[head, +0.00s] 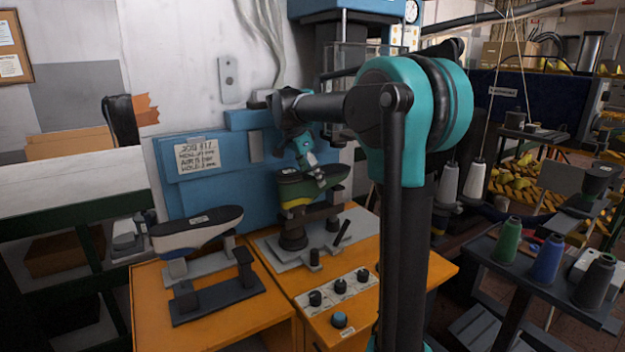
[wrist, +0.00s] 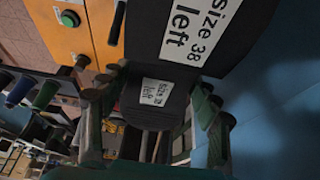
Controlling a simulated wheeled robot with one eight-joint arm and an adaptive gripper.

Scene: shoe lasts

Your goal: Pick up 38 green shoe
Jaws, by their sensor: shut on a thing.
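The exact finger contact is partly hidden in the head view.
A black and white shoe last (head: 196,230) rests on a stand to the left. Knobs (head: 340,286) are on the bench front. A blue panel (head: 205,165) stands close behind. Thread spools (head: 547,258) stand on a dark table at right.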

